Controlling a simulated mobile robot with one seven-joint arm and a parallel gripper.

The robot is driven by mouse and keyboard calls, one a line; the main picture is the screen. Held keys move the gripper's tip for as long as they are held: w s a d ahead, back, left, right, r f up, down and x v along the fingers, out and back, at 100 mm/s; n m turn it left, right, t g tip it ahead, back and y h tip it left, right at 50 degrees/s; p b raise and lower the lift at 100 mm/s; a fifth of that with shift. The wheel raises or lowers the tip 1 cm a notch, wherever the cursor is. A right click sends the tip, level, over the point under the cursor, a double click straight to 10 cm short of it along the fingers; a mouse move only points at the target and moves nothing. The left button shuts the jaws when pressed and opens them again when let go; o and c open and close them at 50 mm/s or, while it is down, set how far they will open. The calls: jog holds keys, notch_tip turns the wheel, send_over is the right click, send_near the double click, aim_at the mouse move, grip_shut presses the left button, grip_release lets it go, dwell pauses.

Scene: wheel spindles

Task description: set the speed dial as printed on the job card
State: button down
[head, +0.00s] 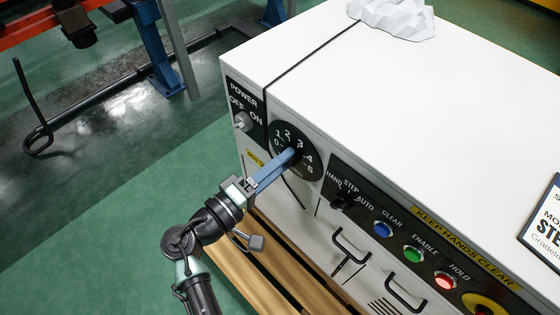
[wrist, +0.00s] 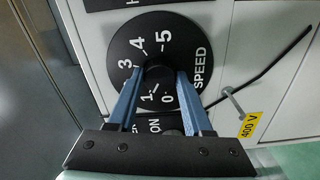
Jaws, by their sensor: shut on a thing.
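The speed dial is a round black plate (head: 281,137) with white numerals 0 to 5, on the front of the white machine. It also fills the middle of the wrist view (wrist: 190,38). My gripper (head: 294,155) has its two blue fingers on the dial's dark central knob (wrist: 158,73) and is shut on it. The left finger hides the numeral 2 in the wrist view. I cannot tell which numeral the knob points at. A white card with a black border (head: 546,226) lies on the machine top at the right, cut off by the picture edge; no dial number is readable on it.
Left of the dial is a power switch (head: 242,121). Handles (head: 352,245) stick out below. A pale faceted lump (head: 395,15) sits on top.

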jog(key=shift+c, duration=1.6)
grip_release()
jog(key=shift+a, duration=0.1)
jog(key=p+v, duration=0.2)
jog(key=v, duration=1.1)
